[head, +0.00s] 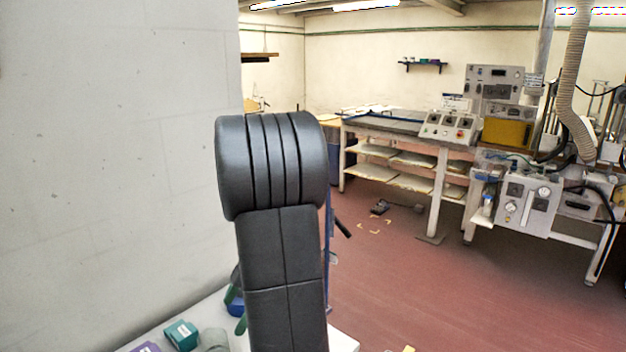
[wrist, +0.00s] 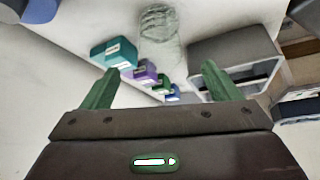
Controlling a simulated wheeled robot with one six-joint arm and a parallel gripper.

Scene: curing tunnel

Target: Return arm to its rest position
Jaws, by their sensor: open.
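My gripper (wrist: 158,82) shows in the wrist view with its two green fingers apart and nothing between them. Beyond the fingertips are a clear glass or plastic vessel (wrist: 160,35) and a row of small boxes, apart from the fingers. In the head view my black arm stands upright in the middle and hides most of the gripper; only bits of green show at its left edge, above the white table (head: 343,341).
A teal box (head: 181,335) and a purple box (head: 146,347) stand on the table at lower left, close to the pale wall (head: 120,150). In the wrist view a grey open-fronted housing (wrist: 235,50) is at right. A workbench (head: 385,122) with machines stands far right; the red floor (head: 400,290) between is mostly clear.

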